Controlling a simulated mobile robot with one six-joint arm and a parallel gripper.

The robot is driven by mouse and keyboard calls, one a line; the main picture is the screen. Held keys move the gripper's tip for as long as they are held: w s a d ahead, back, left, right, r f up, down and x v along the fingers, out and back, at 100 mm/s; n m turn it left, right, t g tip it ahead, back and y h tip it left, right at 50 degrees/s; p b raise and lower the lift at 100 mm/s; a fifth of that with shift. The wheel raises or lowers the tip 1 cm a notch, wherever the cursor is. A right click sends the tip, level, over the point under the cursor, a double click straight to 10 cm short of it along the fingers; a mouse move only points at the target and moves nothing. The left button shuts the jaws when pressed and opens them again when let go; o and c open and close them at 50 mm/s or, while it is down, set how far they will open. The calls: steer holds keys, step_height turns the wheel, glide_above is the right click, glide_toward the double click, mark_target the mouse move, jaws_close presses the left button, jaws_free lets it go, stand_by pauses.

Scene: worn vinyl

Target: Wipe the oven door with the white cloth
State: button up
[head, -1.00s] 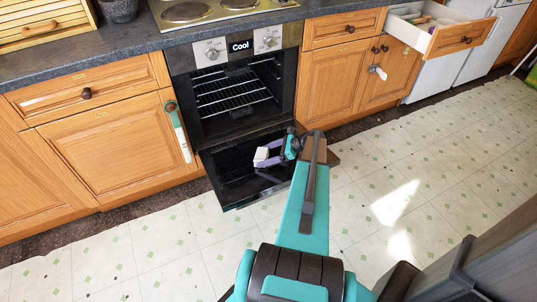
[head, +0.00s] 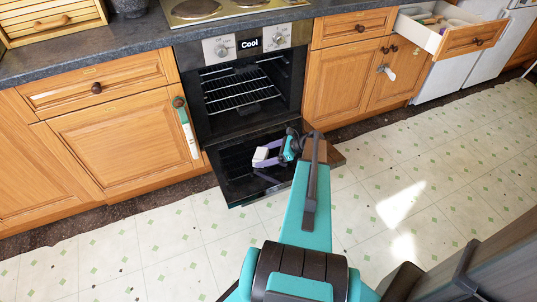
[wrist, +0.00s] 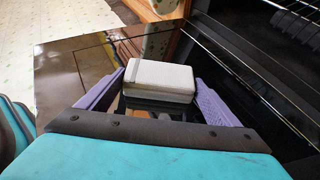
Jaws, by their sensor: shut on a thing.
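The white cloth (wrist: 158,78) is a small folded white block between the purple fingers of my gripper (wrist: 158,95) in the wrist view. My gripper is shut on it. In the head view, my gripper (head: 268,158) holds the cloth (head: 260,155) over the oven door (head: 235,188). The door is dark, glossy and lowered open in front of the oven (head: 245,90). In the wrist view, the door (wrist: 70,85) spreads out below and around the cloth. I cannot tell whether the cloth touches it.
Wooden cupboards (head: 120,145) flank the oven, and a green and white object (head: 187,128) hangs on the left one. An open drawer (head: 465,38) juts out at the upper right. Light patterned vinyl floor (head: 150,255) is clear at the front left.

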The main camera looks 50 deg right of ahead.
steer(key=shift+w+a, duration=0.35)
steer(key=shift+a, duration=0.55)
steer(key=shift+w+d+r+p, duration=0.1)
steer(key=shift+w+r+p, duration=0.1)
steer(key=shift+r+p, duration=0.85)
steer(key=shift+w+d+r+p, duration=0.1)
steer(key=shift+w+r+p, duration=0.15)
steer(key=shift+r+p, duration=0.75)
steer(key=shift+w+d+r+p, duration=0.15)
steer(key=shift+r+p, duration=0.5)
steer(key=shift+r, duration=0.75)
steer(key=shift+a, duration=0.1)
